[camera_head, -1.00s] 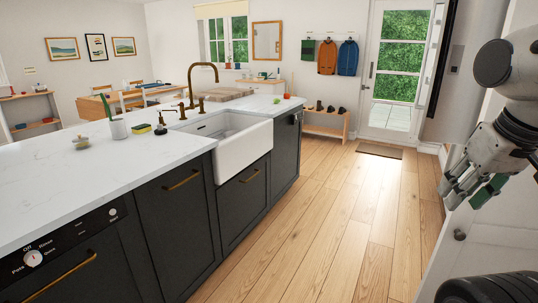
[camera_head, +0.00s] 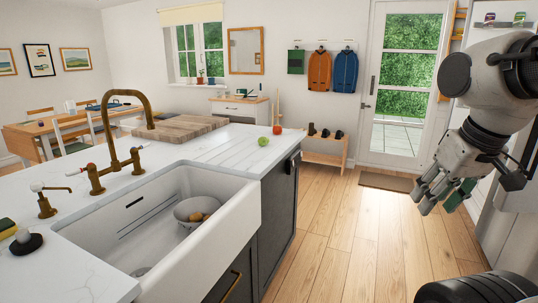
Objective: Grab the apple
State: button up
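A small round green fruit (camera_head: 263,141), which looks like an apple, sits on the white counter near its far right corner. A small round red fruit (camera_head: 277,130) sits just beyond it; I cannot tell whether it is an apple or a tomato. My gripper (camera_head: 441,196) hangs at the right of the head view, over the floor and well to the right of the counter. Its fingers are apart and nothing shows between them.
The counter (camera_head: 80,207) has a white sink (camera_head: 245,205) with a bowl (camera_head: 197,210) inside, a brass faucet (camera_head: 128,125) and a wooden board (camera_head: 180,127). A shoe bench (camera_head: 322,150) stands by the far wall. The wooden floor (camera_head: 345,240) right of the counter is clear.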

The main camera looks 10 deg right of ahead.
aim_at(277, 129)
jog(key=i, duration=0.95)
jog(key=i+l+u, duration=0.1)
jog(key=i+l, duration=0.2)
jog(key=i+l+u, duration=0.15)
jog(key=l, duration=0.25)
jog(key=i+l+u, duration=0.1)
jog(key=i+l, duration=0.25)
jog(key=i+l+u, duration=0.15)
jog(key=l, duration=0.3)
jog(key=i+l+u, duration=0.1)
jog(key=i+l, duration=0.35)
jog(key=i+l+u, duration=0.15)
jog(key=i+l, duration=0.25)
jog(key=i+l+u, duration=0.1)
jog(key=i+l, duration=0.3)
jog(key=l, duration=0.2)
